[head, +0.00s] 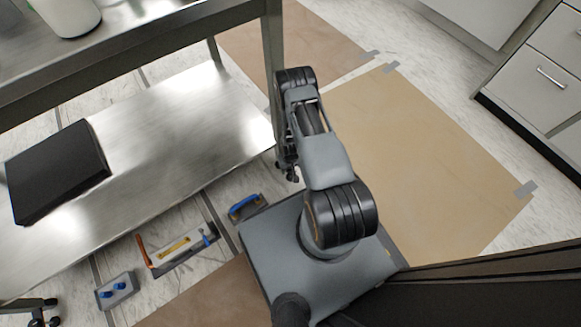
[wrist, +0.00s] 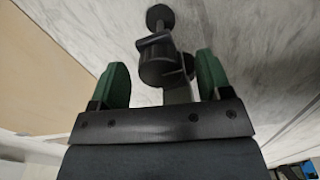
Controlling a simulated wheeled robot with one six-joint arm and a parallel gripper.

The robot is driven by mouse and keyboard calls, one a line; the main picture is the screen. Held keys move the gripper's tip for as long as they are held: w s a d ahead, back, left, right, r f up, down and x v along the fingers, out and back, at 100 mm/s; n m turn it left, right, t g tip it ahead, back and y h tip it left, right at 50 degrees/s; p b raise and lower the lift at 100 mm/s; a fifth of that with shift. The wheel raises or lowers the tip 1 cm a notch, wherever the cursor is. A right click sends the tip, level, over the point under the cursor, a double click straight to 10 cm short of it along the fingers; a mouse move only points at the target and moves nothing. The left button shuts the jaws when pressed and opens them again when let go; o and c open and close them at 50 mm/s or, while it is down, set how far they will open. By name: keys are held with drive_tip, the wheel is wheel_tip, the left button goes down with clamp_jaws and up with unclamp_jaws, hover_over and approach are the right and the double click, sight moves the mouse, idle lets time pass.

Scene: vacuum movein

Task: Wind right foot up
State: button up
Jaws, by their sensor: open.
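The right foot (wrist: 160,66) shows in the wrist view as a dark round fitting with a side bracket and a smaller dark round end (wrist: 160,18) beyond it. It is at the foot of the steel bench's right leg (head: 273,70). My gripper (wrist: 163,82) is open, with one green finger on each side of the near part of the foot. Gaps show between the fingers and the foot, and I cannot tell the exact depth. In the head view my arm covers most of the gripper and foot. Another dark foot (head: 42,312) shows at the lower left.
The bench's lower shelf (head: 190,120) carries a black flat box (head: 58,170). A tool tray (head: 176,250), a small grey block with blue knobs (head: 116,290) and a blue-handled tool (head: 244,207) lie near my base. Tan floor sheeting (head: 420,150) is clear at the right.

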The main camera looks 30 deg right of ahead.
drive_tip(key=shift+c, duration=0.4)
drive_tip(key=c, duration=0.8)
drive_tip(key=shift+c, duration=0.2)
drive_tip(key=shift+n, duration=0.3)
drive_tip(key=n, duration=0.4)
drive_tip(key=shift+n, duration=0.3)
drive_tip(key=n, duration=0.5)
drive_tip(key=shift+n, duration=0.4)
drive_tip(key=o, duration=0.9)
